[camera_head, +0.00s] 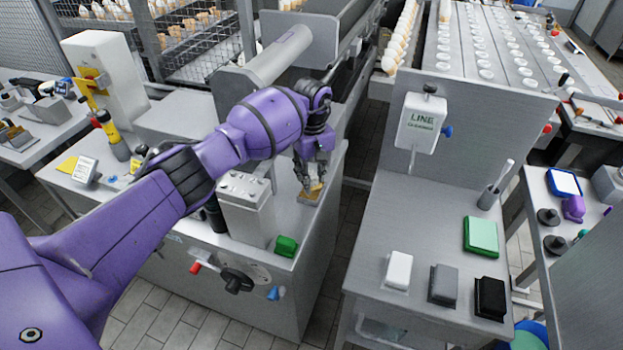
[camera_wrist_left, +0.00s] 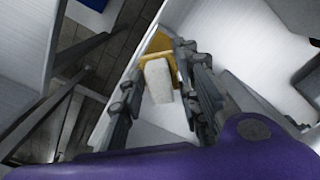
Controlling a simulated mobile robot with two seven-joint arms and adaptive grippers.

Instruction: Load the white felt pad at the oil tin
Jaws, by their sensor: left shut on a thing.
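An amber-yellow oil tin (camera_wrist_left: 160,45) shows right behind and below the pad. In the head view the tin (camera_head: 308,200) is a small tan shape at the bench edge, just under the fingertips. The fingers mostly hide the pad there, and I cannot tell whether pad and tin touch. My right gripper is not in view.
The bench (camera_head: 322,228) ends close beside the gripper, with a floor gap before the right-hand table (camera_head: 370,245). That table holds a white block (camera_head: 398,270), a grey block (camera_head: 443,285), a black block (camera_head: 490,298) and a green pad (camera_head: 481,236). A grey box (camera_head: 246,208) stands left of the gripper.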

